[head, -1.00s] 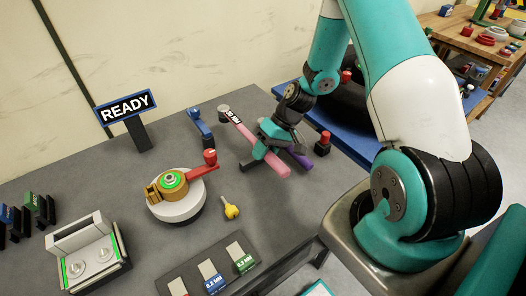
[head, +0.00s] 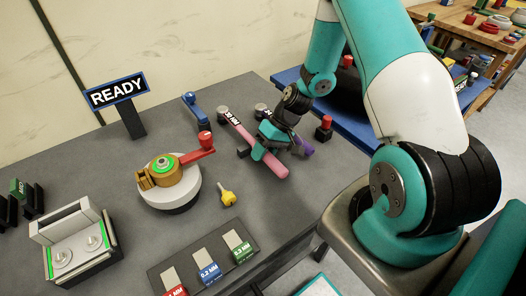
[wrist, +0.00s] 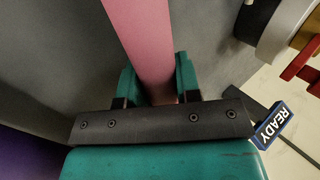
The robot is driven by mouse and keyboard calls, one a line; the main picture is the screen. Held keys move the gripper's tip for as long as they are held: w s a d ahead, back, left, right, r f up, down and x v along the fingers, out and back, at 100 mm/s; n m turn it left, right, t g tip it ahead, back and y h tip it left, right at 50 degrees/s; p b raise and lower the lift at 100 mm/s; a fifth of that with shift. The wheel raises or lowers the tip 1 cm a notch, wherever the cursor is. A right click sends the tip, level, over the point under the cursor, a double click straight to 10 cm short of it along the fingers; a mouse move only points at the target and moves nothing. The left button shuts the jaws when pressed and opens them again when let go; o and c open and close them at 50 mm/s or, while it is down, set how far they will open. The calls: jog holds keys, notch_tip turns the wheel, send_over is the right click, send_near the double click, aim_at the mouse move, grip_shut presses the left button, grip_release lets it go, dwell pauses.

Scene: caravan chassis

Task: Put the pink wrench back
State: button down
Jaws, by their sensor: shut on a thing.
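The pink wrench (head: 272,165) has a grey head and a white size label, and lies at a slant over the right part of the grey table. My gripper (head: 264,148) is shut on its handle, and in the wrist view the pink handle (wrist: 143,40) runs between the two teal fingers (wrist: 150,80). I cannot tell how high the wrench is above the table. A purple wrench (head: 304,146) is just right of my gripper, partly hidden by it. A blue wrench (head: 193,112) is to the left of the pink one.
A round white fixture (head: 170,190) with a red-handled gold clamp stands left of the pink wrench. A yellow-handled tool (head: 227,196) lies in front. A READY sign (head: 118,92) stands behind, and a red-topped post (head: 324,128) at right. A tray of labelled gauges (head: 170,263) is at the front.

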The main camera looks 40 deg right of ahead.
jog(key=c, duration=0.7)
grip_release()
jog(key=shift+c, duration=0.2)
jog(key=b+v, duration=0.1)
jog(key=v, duration=1.6)
jog(key=shift+d+r, duration=0.15)
jog(key=shift+r, duration=0.05)
jog(key=s+a+r+n+g+h, duration=0.1)
jog(key=s+a+r+n, duration=0.15)
jog(key=a+r, duration=0.45)
jog(key=s+a+r+n+h, duration=0.1)
jog(key=s+a+r+n, duration=0.15)
jog(key=a, duration=0.85)
jog(key=s+a+r+n, duration=0.1)
jog(key=s+a+r, duration=0.1)
jog(key=s+a, duration=0.2)
jog(key=s+a+r+n+h, duration=0.1)
jog(key=s+a, duration=0.3)
jog(key=s, duration=0.5)
jog(key=shift+a+r+t, duration=0.3)
jog(key=shift+a+r, duration=0.05)
jog(key=shift+r, duration=0.5)
